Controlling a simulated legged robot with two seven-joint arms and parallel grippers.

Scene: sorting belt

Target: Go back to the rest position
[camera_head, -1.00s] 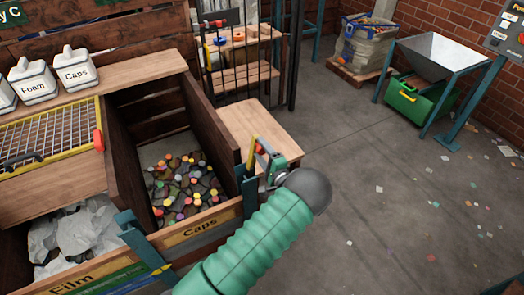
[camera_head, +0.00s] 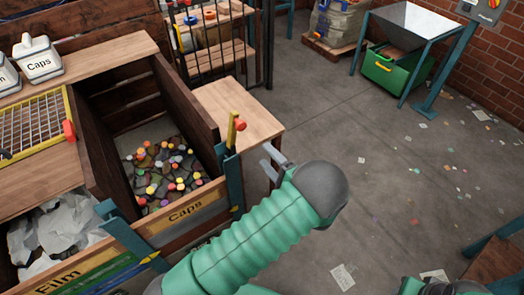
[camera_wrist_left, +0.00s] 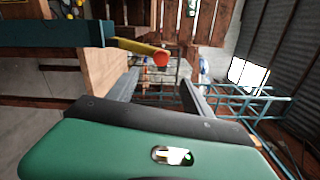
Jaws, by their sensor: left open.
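My left gripper (camera_head: 272,162) is open and empty, just right of the Caps bin's front corner post. My green arm reaches up to it from the bottom of the head view. In the left wrist view its two fingers (camera_wrist_left: 158,88) stand apart with nothing between them. A yellow bar with a red end (camera_head: 234,128) rises at the corner post; it also shows beyond the fingers in the left wrist view (camera_wrist_left: 138,47). The gripper looks clear of it. My right gripper is not in view.
The wooden Caps bin (camera_head: 188,98) holds many coloured caps. The Film bin (camera_head: 100,270) is at lower left. A small wooden table (camera_head: 238,110) stands behind my gripper. A metal hopper (camera_head: 408,22) and green crate (camera_head: 392,72) are farther right. Open floor (camera_head: 370,150) lies between.

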